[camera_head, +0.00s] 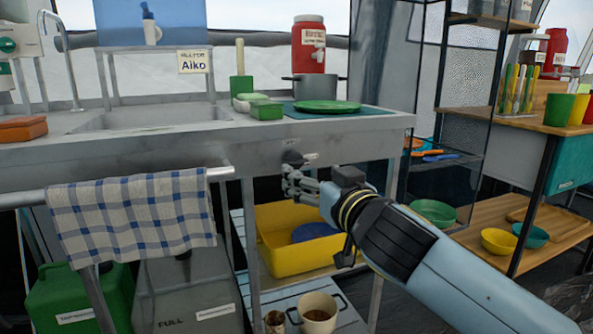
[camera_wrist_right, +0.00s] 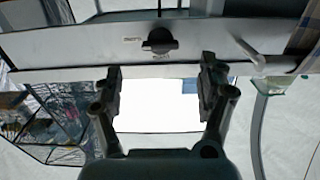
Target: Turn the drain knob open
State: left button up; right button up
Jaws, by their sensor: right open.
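The drain knob (camera_head: 292,157) is a small dark knob on the grey front panel of the sink counter, with a small pale label (camera_head: 311,157) to its right. In the right wrist view the knob (camera_wrist_right: 160,41) is a black disc with a bar grip lying roughly level across it. My right gripper (camera_head: 300,185) is open and empty, just below and in front of the knob. In the right wrist view its two fingers (camera_wrist_right: 163,75) are spread either side of the knob's line, apart from it. My left gripper is not in view.
A towel rail (camera_head: 222,172) with a checked towel (camera_head: 135,212) juts from the counter front, left of the knob. A yellow tub (camera_head: 280,262) sits on the shelf below my right gripper. A green plate (camera_head: 327,106) and a pot (camera_head: 318,90) stand on the counter above.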

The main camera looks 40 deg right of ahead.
aim_at(298, 164)
jog(key=b+x, duration=0.1)
jog(key=x, duration=0.6)
jog(key=shift+w+f, duration=0.1)
jog(key=shift+w, duration=0.25)
jog(key=shift+w+d, duration=0.1)
jog(key=shift+w, duration=0.4)
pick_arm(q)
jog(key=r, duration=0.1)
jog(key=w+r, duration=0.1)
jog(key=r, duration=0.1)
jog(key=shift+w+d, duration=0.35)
pick_arm(e)
jog(key=c, duration=1.2)
